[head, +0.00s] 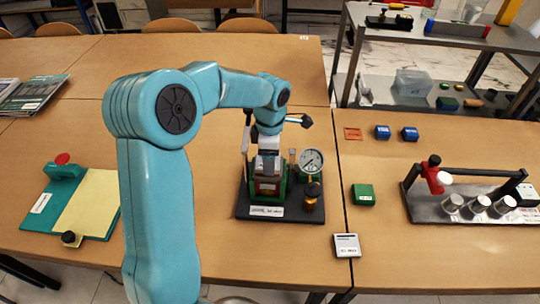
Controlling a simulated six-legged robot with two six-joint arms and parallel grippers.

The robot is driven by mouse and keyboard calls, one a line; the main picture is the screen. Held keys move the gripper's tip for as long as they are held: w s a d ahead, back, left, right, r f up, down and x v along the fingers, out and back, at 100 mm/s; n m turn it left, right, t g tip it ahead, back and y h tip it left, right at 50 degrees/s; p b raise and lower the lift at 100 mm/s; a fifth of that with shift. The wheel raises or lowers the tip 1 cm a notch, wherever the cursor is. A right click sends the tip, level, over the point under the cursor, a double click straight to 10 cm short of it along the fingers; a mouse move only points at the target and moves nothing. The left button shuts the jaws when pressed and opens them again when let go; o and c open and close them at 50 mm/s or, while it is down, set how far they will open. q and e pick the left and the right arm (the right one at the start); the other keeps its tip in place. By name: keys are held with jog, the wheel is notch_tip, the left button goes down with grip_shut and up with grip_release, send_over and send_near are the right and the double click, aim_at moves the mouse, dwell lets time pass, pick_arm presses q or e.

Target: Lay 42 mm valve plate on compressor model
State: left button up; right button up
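The compressor model (266,186) stands on a dark labelled base (268,211), with a round pressure gauge (312,160) at its right and a brass-coloured knob in front of the gauge. My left gripper (267,156) points down directly over the top of the model. Its fingers are small and partly merge with the model, so their opening and any grasped thing are unclear. A flat silver-grey square piece with a label (346,246) lies on the table at the front right. I cannot tell which is the valve plate. My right gripper is out of view.
Two blue blocks (382,132) and a green block (363,194) sit right of the model. A metal rig with cylinders (478,205) stands at the far right. A teal board with yellow paper (88,205) lies left. A table seam runs beside the model's base.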

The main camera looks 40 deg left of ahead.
pick_arm(q)
jog(key=shift+r, duration=0.1)
jog(key=o, duration=1.1)
jog(key=shift+f, duration=0.2)
jog(key=shift+o, duration=0.2)
jog(key=shift+r, duration=0.35)
notch_tip(320, 180, up, 12)
jog(key=shift+f+p, duration=0.15)
jog(key=shift+p, duration=0.15)
